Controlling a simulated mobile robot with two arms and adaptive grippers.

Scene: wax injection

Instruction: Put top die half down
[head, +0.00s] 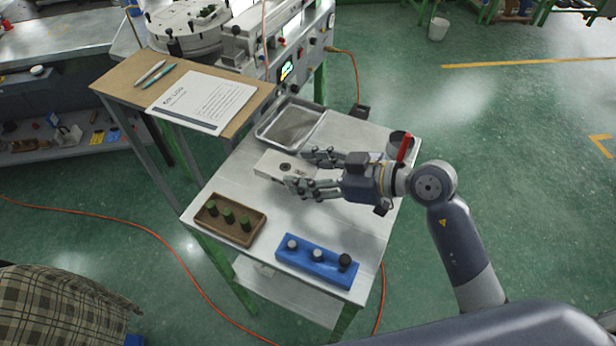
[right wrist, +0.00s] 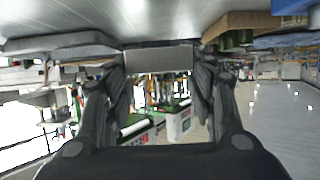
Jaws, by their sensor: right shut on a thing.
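The top die half (head: 272,163) is a pale grey block with a dark round spot on its upper face. It is at the middle of the white table, just in front of the metal tray. My right gripper (head: 306,170) reaches in from the right, low over the table, and is shut on the block. In the right wrist view the block (right wrist: 158,57) shows as a grey bar between the two fingers (right wrist: 160,75). I cannot tell whether its underside touches the table or another die half. My left gripper is not in view.
The wax machine (head: 306,55) stands behind.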

